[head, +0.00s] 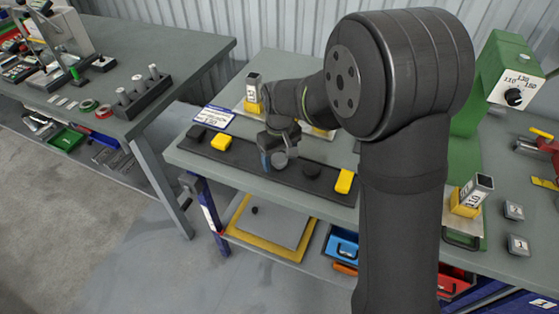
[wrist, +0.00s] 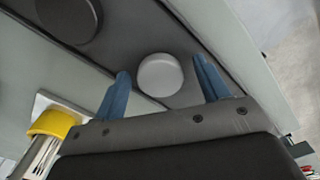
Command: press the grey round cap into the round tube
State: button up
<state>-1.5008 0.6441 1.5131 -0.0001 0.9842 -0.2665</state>
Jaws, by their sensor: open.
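The grey round cap (wrist: 160,74) lies on the dark strip (wrist: 135,30). In the wrist view it sits between the two blue fingertips of my open gripper (wrist: 164,84), with a gap on each side. In the head view the cap (head: 279,160) shows just beside a blue finger of my gripper (head: 272,158), at the strip's middle. I cannot tell how far the fingertips reach down beside it. A tube in a yellow collar (wrist: 53,122) shows at the left edge of the wrist view, partly cut off. In the head view my arm hides most of that area.
A dark round cap (head: 311,171) and a yellow block (head: 344,181) lie right of the grey cap. Another yellow block (head: 221,142) lies left. Tubes in yellow holders stand at the back left (head: 253,93) and far right (head: 470,195). A green machine (head: 490,90) stands at right.

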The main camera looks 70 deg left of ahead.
aim_at(279, 158)
jog(key=shift+c, duration=0.5)
jog(key=c, duration=0.9)
jog(key=shift+c, duration=0.3)
jog(key=shift+r, duration=0.1)
jog(key=shift+r, duration=0.45)
notch_tip(279, 158, up, 3)
jog(key=shift+f, duration=0.1)
jog(key=w+d+r, duration=0.6)
jog(key=w+r, duration=0.1)
jog(key=w, duration=0.2)
jog(key=w+a+r, duration=0.5)
jog(key=a, duration=0.3)
jog(key=w+a+r, duration=0.4)
jog(key=w+a, duration=0.1)
jog(key=a, duration=0.3)
jog(key=shift+r, duration=0.4)
